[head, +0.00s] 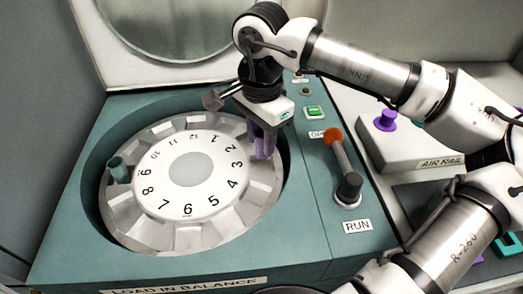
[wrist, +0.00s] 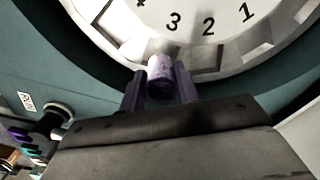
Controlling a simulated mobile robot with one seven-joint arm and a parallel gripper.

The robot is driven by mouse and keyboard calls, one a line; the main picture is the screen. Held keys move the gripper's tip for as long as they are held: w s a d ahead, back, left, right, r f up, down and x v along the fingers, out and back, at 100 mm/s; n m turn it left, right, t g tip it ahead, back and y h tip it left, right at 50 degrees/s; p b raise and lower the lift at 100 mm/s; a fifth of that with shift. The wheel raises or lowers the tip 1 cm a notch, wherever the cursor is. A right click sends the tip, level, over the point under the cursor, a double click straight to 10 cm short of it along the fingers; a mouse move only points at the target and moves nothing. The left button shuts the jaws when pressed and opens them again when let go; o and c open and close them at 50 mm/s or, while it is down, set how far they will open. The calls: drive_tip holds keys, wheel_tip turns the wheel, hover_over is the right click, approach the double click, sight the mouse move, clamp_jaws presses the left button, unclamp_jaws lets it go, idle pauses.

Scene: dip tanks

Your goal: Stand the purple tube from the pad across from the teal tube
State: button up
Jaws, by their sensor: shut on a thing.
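The purple tube (wrist: 160,82) is between my gripper's fingers (wrist: 160,90) in the wrist view, at the rotor rim near number 3. In the head view my gripper (head: 262,142) reaches down over the rotor's right side, near numbers 2 and 3. It is shut on the tube, which looks roughly upright. I cannot tell whether its lower end is in a pocket. The teal tube (head: 119,170) stands in the rotor's left side by number 9. The numbered rotor (head: 190,226) has several pockets around its rim. The pad cannot be made out for certain.
Right of the rotor are a green button (head: 314,112) and a lever with an orange knob (head: 333,135) beside a RUN label. A purple piece (head: 385,120) stands on the air rail (head: 405,155). An open round lid (head: 170,25) stands behind. My arm crosses the right side.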

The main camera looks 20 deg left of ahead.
drive_tip(key=shift+f, duration=2.2)
drive_tip(key=shift+f, duration=0.1)
drive_tip(key=shift+f, duration=0.15)
drive_tip(key=o, duration=1)
wheel_tip(320, 180, up, 12)
drive_tip(key=shift+r, duration=0.25)
